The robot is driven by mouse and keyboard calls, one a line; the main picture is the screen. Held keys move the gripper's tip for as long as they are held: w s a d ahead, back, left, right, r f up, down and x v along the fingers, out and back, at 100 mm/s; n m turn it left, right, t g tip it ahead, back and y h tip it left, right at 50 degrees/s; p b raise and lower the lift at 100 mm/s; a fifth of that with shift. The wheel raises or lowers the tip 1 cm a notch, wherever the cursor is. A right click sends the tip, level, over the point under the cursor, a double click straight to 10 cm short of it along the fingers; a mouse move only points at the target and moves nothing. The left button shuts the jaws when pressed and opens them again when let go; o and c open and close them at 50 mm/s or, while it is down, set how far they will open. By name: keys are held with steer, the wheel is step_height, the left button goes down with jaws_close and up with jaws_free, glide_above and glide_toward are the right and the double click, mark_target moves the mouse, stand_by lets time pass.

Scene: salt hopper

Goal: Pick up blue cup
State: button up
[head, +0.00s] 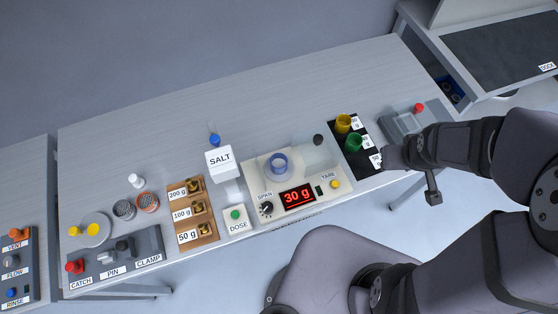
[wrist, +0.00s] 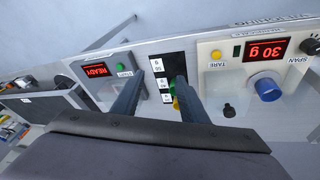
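The blue cup (head: 278,165) stands upright on the pan of the scale (head: 318,179), whose red display reads 30 g. In the wrist view the blue cup (wrist: 267,88) is right of my fingers, clear of them. My gripper (wrist: 159,78) is open, its two fingers apart with nothing held between them. In the head view it hangs near the right end of the black mat, to the right of the blue cup. The cup is not touched by anything of mine.
The yellow cup (head: 343,123) and green cup (head: 354,142) stand on the labelled black mat (head: 341,139), close to my gripper. A salt hopper (head: 219,160) stands left of the scale. Brass weights sit in a wooden rack (head: 181,216). The table's back is clear.

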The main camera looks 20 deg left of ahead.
steer(key=w+a+n+t+y, duration=0.3)
steer(key=w+a+n, duration=0.3)
steer(key=a, duration=0.4)
steer(key=n+y, duration=0.4)
steer(key=y, duration=0.4)
glide_above(284, 168)
steer(key=w, duration=0.4)
step_height(284, 168, down, 7)
steer(key=s+f, duration=0.1)
steer(key=s+f+m+y+b, duration=0.1)
steer(key=s+f, duration=0.1)
steer(key=s+d+f+m, duration=0.1)
steer(key=shift+s+f, duration=0.35)
steer(key=shift+f, duration=0.05)
steer(key=shift+s+d+f+m, duration=0.2)
steer(key=shift+d+f+m, duration=0.15)
steer(key=shift+f, duration=0.4)
steer(key=shift+d+f, duration=0.15)
steer(key=shift+f, duration=0.05)
steer(key=shift+b+x, duration=0.65)
steer(key=shift+x, duration=1.9)
